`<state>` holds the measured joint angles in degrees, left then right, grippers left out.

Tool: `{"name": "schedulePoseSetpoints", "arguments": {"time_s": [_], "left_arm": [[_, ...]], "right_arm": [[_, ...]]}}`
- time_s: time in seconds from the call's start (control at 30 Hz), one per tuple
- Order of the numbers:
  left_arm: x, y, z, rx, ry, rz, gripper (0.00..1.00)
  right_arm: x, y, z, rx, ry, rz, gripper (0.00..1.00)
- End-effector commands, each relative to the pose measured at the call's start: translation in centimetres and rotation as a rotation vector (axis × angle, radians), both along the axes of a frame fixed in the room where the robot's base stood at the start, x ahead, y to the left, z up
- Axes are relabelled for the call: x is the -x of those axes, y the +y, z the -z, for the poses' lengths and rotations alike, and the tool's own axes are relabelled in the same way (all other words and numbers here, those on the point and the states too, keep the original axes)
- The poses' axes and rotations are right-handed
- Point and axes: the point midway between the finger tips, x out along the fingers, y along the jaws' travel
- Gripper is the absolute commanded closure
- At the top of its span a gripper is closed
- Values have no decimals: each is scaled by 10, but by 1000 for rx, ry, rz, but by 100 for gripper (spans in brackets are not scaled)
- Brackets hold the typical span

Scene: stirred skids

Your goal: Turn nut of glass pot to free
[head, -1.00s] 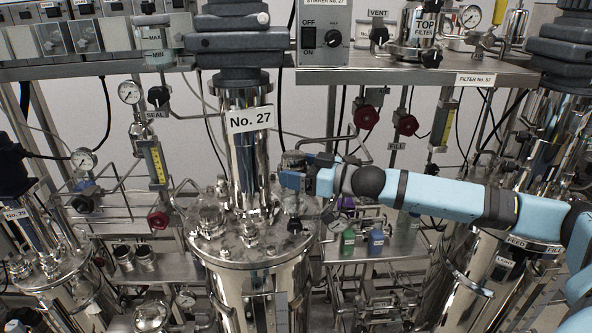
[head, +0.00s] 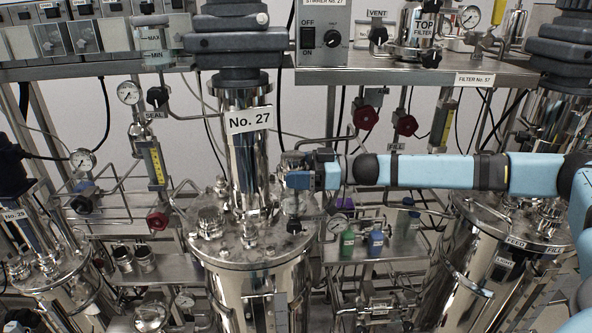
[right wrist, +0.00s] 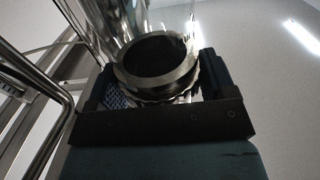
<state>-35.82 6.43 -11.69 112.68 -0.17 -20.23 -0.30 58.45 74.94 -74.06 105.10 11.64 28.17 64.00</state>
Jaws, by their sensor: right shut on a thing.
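My right gripper (head: 293,178) is at the top of the vessel marked No. 27 (head: 250,278), just right of its tall shiny neck. In the right wrist view the gripper (right wrist: 155,78) is shut on a metal ring nut with a scalloped edge (right wrist: 178,93), one dark finger on each side. A round opening (right wrist: 155,58) shows inside the ring. My left gripper is not in view.
The neck (head: 247,160) stands close left of my gripper. A shelf with the top filter (head: 418,28) is above my arm. Red valve knobs (head: 365,117) hang behind it. Small bottles (head: 376,243) stand on a lower ledge. Another vessel (head: 462,265) is below my forearm.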

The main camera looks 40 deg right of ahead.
Motion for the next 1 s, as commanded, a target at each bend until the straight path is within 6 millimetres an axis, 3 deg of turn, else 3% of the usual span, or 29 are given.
{"name": "schedulePoseSetpoints", "arguments": {"time_s": [0.4,1.0], "left_arm": [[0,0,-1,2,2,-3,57],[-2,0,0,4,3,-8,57]], "right_arm": [[-1,0,0,0,0,-187,47],[-1,0,0,-1,0,-229,47]]}}
